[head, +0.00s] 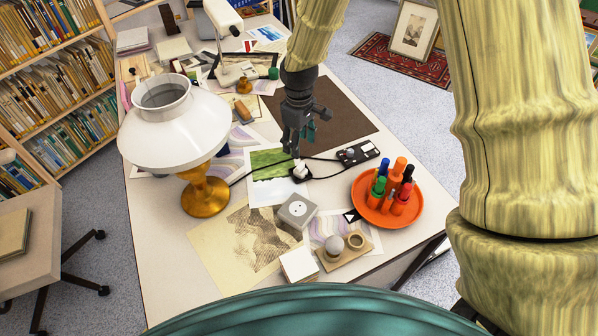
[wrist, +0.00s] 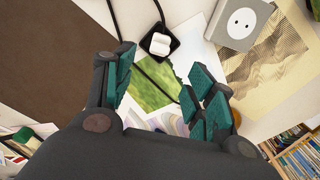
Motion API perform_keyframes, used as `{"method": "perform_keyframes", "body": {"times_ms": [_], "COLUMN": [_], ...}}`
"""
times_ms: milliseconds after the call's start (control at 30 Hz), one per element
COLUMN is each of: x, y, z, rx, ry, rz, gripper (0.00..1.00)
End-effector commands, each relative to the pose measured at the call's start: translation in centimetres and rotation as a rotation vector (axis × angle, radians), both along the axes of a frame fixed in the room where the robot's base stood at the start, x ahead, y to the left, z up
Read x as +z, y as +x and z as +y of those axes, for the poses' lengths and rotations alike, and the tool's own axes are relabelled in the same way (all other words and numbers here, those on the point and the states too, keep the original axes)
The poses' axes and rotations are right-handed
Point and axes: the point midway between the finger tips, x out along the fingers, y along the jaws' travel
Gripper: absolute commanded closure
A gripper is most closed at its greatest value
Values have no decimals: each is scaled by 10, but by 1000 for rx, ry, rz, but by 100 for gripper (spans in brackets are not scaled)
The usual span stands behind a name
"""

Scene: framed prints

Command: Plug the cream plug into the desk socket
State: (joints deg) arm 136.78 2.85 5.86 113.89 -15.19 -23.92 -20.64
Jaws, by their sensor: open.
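The cream plug (head: 299,169) sits on a small square black block on the desk, just below my gripper in the head view. In the wrist view the plug (wrist: 159,43) and black block lie beyond my fingertips, apart from them. I cannot tell whether the plug is seated in the block. The desk socket (head: 296,211) is a grey box with a round two-hole outlet on its top. It also shows at the upper right of the wrist view (wrist: 239,22), with its outlet empty. My gripper (head: 298,150) is open and empty, pointing down, its teal pads (wrist: 163,85) spread apart.
A white lamp (head: 172,125) with an amber base stands left. An orange tray (head: 373,218) with several bottles stands right. A black strip (head: 358,153) and cables lie near the plug. Prints cover the desk, and a wooden holder (head: 344,249) sits near the front.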

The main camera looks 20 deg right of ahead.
Motion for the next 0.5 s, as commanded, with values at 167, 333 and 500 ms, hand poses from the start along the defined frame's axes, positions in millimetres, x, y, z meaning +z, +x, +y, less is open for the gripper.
{"method": "perform_keyframes", "body": {"times_ms": [167, 333, 500], "x": [1, 0, -13], "y": [0, -1, -1], "z": [-1, -3, -3], "rx": [-2, -4, -5], "ry": [0, 1, 0], "rz": [0, 1, 1], "gripper": [45, 45, 45]}}
